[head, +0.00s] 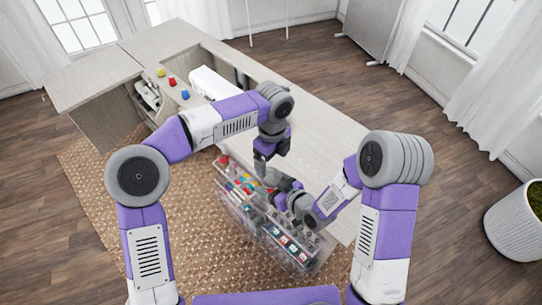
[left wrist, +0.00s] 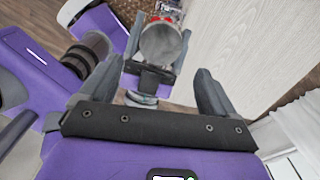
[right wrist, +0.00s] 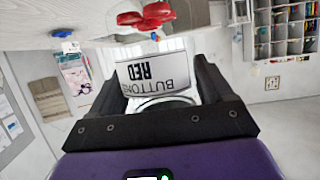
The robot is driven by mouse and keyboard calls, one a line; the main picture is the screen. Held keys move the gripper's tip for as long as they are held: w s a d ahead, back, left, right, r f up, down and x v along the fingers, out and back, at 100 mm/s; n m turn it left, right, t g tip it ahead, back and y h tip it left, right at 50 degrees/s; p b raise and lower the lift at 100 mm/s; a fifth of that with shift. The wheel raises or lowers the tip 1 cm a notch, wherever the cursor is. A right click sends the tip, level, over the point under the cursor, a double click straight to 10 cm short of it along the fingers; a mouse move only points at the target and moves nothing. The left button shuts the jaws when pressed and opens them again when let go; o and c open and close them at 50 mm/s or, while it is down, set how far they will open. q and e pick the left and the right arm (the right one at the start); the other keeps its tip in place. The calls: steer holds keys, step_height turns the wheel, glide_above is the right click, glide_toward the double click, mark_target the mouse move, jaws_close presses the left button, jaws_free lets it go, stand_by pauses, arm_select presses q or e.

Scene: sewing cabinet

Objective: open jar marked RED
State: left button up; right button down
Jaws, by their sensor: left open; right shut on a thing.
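The jar shows its white label (right wrist: 148,78), reading BUTTONS RED upside down, between the fingers of my right gripper (right wrist: 163,85) in the right wrist view. Red pieces (right wrist: 145,15) show above the label. In the left wrist view the jar's round grey lid (left wrist: 160,42) faces the camera, with some red behind it. My right gripper (left wrist: 150,72) is shut on the jar and holds it over the rack. My left gripper (left wrist: 157,88) is open and empty, its fingers pointing toward the lid but apart from it. In the head view my left gripper (head: 262,160) is just above the right one.
A clear rack (head: 245,215) with several jars and small items stands against the cabinet's front side. The pale cabinet top (head: 310,120) is mostly bare on the right.

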mark_target(271, 176)
arm_select(q)
steer(key=shift+w+a+r+m, duration=0.15)
steer(key=shift+r+m, duration=0.15)
steer(key=shift+m, duration=0.2)
steer(key=shift+f, duration=3.9)
steer(key=shift+c, duration=0.4)
steer(key=c, duration=1)
steer(key=n, duration=0.6)
steer(key=shift+c, duration=0.2)
steer(key=o, duration=1.2)
steer(key=shift+c, duration=0.2)
steer(key=shift+r, duration=0.1)
